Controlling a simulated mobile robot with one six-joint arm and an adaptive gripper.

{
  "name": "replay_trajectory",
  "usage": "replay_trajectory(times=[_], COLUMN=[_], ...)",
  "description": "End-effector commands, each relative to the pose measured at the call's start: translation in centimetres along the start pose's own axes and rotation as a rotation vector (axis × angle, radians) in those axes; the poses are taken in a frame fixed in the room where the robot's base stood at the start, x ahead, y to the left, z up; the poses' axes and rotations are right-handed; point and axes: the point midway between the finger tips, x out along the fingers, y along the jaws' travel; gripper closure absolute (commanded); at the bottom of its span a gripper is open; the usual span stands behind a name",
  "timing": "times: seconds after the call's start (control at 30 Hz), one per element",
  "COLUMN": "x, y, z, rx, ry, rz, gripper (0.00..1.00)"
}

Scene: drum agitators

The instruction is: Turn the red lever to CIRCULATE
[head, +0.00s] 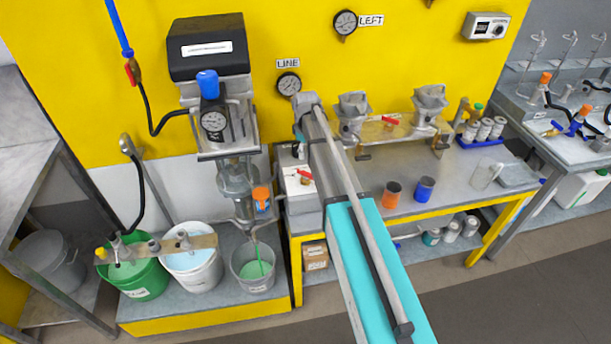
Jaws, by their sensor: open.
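Several small red handles are in the head view, and no CIRCULATE label can be read, so I cannot tell which is the task's lever. One red lever (305,173) lies on a white box on the bench, just left of my arm. Another red lever (390,121) sits on a beige bar between two grey metal units, right of my arm. A red handle (129,73) is on the blue pipe at the upper left. My arm reaches up from the bottom to a grey joint near the wall. My gripper cannot be made out beyond that joint.
A pump stand (240,180) with a gauge is left of my arm, above a white-grey bucket (255,268). Green (145,280) and white (193,268) buckets stand beside it. Orange (391,195) and blue (424,189) cups stand on the bench. The bench front right is mostly clear.

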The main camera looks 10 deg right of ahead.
Motion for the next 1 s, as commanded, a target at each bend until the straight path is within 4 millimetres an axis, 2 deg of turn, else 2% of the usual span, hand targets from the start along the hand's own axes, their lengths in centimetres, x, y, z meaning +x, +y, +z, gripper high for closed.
replay_trajectory(times=[0.03,1.0], x=[0.8,8.0], y=[0.0,0.0], z=[0.0,0.0], rx=[0.0,0.0], ry=[0.0,0.0], rz=[0.0,0.0], gripper=[0.47,0.47])
